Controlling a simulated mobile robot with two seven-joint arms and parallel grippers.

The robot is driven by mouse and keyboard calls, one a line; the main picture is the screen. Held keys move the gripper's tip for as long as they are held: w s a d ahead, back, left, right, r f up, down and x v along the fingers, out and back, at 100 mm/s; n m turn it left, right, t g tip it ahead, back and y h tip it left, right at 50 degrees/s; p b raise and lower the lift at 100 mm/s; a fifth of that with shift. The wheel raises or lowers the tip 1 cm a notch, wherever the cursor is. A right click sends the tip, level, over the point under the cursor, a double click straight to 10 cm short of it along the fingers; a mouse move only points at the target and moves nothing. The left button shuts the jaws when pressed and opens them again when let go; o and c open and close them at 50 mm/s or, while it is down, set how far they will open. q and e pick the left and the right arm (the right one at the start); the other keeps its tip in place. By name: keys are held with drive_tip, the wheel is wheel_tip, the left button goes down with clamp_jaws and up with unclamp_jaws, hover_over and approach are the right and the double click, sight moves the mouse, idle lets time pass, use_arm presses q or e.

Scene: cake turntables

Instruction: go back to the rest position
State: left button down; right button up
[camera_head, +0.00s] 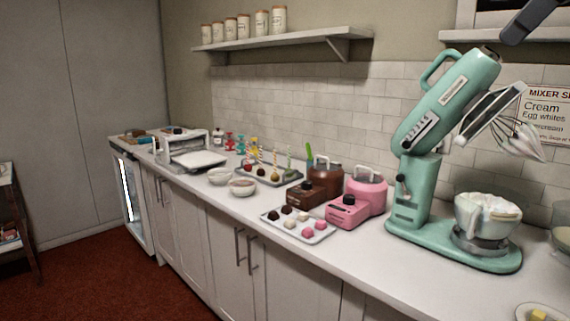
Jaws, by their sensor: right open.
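Part of my right gripper (524,22) shows as a dark grey shape at the top right corner, cut off by the picture's edge. It is open, and no object shows in it. It appears high above the counter, near the tilted-up head of a mint green stand mixer (450,100). Its distance from the mixer is hard to tell. My left gripper is not in view.
A white counter (370,262) runs along the tiled wall. It holds a bowl of white cream (486,222) on the mixer, a pink machine (365,195), a brown machine (322,185) and a tray of chocolates (298,238). A shelf (290,40) with canisters hangs above. Red floor lies at left.

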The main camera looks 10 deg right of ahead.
drive_tip(key=w+a+f+n+g+y, duration=0.1)
drive_tip(key=w+a+f+y, duration=0.2)
drive_tip(key=w+a+f, duration=0.45)
drive_tip(key=w+a+f+n+g+y, duration=0.1)
drive_tip(key=w+a+f+g+y, duration=0.2)
drive_tip(key=a+f, duration=0.8)
drive_tip(key=s+a+f+m+t+y, duration=0.1)
drive_tip(key=a+f+m+t+y, duration=0.1)
drive_tip(key=a+f+m+y, duration=0.9)
drive_tip(key=s+d+f+m+t+h, duration=0.1)
drive_tip(key=s+f+m+t+h, duration=0.3)
drive_tip(key=f+m, duration=0.4)
drive_tip(key=s+f+m+t+h, duration=0.2)
drive_tip(key=f+m+t+h, duration=0.3)
drive_tip(key=f+m, duration=0.35)
drive_tip(key=s+d+f+m+t+h, duration=0.1)
drive_tip(key=s+f+m+t+h, duration=0.3)
drive_tip(key=f+m, duration=0.4)
drive_tip(key=s+d+f+m+g+h, duration=0.3)
drive_tip(key=s+f+m, duration=0.2)
drive_tip(key=s+f, duration=0.2)
drive_tip(key=s+d+f+m+g+h, duration=0.3)
drive_tip(key=s+f+m, duration=0.2)
drive_tip(key=s+f, duration=0.3)
drive_tip(key=shift+s+h, duration=0.3)
drive_tip(key=shift+s, duration=0.5)
